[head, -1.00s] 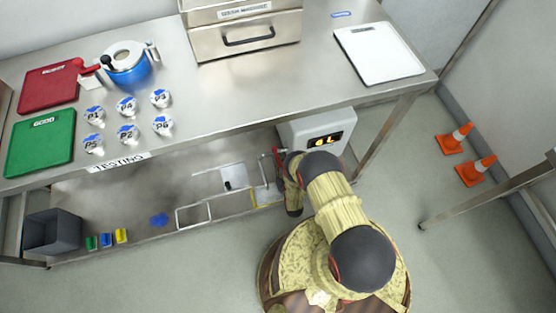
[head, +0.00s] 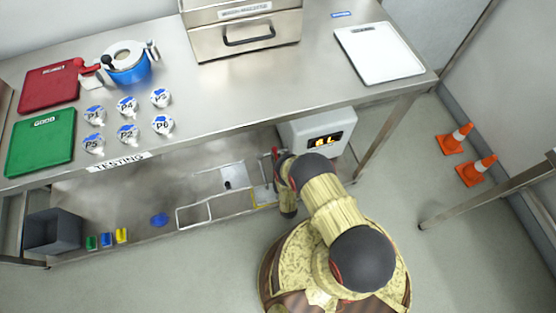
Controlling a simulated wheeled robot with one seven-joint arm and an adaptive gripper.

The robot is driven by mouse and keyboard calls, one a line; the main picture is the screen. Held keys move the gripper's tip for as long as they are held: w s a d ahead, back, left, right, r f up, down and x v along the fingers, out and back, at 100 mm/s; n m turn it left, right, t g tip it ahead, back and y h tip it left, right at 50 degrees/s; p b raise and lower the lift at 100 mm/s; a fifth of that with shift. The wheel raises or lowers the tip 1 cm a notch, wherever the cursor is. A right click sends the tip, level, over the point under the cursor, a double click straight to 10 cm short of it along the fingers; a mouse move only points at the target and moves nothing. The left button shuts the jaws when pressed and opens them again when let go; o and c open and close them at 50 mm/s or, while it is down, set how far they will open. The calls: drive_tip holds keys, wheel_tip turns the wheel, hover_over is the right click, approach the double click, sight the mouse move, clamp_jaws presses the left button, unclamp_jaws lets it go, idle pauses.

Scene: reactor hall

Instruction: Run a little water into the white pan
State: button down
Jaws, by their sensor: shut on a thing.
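My gripper (head: 276,165) is low beside the bench's lower shelf, just left of a white box with a lit display (head: 317,132). My own wrist hides most of it; a little red shows at its end. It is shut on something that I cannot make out. A shallow, pale rectangular pan or basin (head: 211,182) with a dark spot in it sits on the lower shelf, left of my gripper; I cannot tell whether it is the white pan. No water stream can be made out.
Wire frames (head: 180,218) line the shelf's front, with small coloured blocks (head: 106,240) and a grey bin (head: 53,231) further left. The bench top (head: 235,95) overhangs the shelf and bears a white tray (head: 380,54). Orange cones (head: 476,171) stand right on open floor.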

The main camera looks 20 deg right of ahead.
drive_tip(key=shift+w+a+m+g+h, duration=0.2)
drive_tip(key=shift+a+m+h, duration=0.3)
drive_tip(key=shift+h, duration=0.4)
drive_tip(key=shift+w+a+m+g+h, duration=0.1)
drive_tip(key=shift+a+m+g+h, duration=0.15)
drive_tip(key=shift+m+h, duration=0.55)
drive_tip(key=shift+h, duration=0.3)
drive_tip(key=c, duration=1.9)
unclamp_jaws()
drive_tip(key=shift+s, duration=0.1)
drive_tip(key=shift+o, duration=0.5)
drive_tip(key=v, duration=1.2)
